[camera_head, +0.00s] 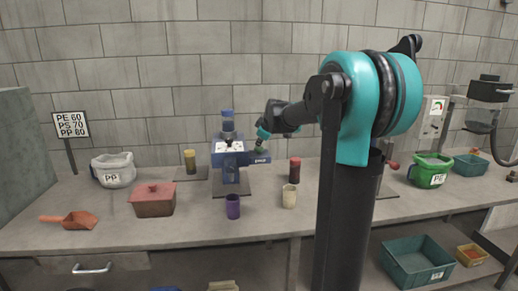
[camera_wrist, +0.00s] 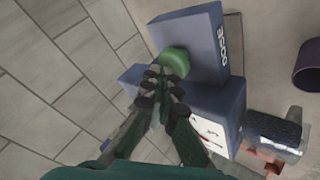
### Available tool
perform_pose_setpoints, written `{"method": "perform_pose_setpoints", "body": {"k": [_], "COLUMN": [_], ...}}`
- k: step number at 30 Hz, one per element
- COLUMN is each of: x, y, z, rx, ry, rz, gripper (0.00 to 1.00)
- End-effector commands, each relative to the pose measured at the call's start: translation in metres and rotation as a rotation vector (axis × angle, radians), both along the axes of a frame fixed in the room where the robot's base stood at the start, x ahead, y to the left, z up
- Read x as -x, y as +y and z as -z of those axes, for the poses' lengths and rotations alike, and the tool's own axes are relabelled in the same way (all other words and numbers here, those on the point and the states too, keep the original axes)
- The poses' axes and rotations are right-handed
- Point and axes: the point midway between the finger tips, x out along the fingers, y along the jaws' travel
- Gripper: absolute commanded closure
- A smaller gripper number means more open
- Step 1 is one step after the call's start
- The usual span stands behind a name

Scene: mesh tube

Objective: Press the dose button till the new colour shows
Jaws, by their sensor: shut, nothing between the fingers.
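The blue dosing machine (camera_head: 228,158) stands on the bench with a white-faced dial and a side box lettered DOSE. In the wrist view the green dose button (camera_wrist: 176,61) sits on top of that box (camera_wrist: 205,35). My gripper (camera_wrist: 155,72) is shut and empty, its fingertips right at the button's edge. I cannot tell whether they touch it or whether it is pressed in. In the head view my gripper (camera_head: 261,146) hangs just over the DOSE box. A purple cup (camera_head: 233,206) stands in front of the machine and shows at right in the wrist view (camera_wrist: 308,66).
A yellow cup (camera_head: 190,161), a dark red cup (camera_head: 294,170) and a beige cup (camera_head: 289,196) stand around the machine. A green PE bucket (camera_head: 430,170) is right.

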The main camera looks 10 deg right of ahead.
Motion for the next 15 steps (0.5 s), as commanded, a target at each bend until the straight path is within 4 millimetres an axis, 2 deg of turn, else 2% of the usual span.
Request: {"method": "perform_pose_setpoints", "body": {"k": [15], "x": [0.0001], "y": [-0.0001], "z": [0.0059], "rx": [0.0], "ry": [0.0], "rz": [0.0], "gripper": [1.0]}}
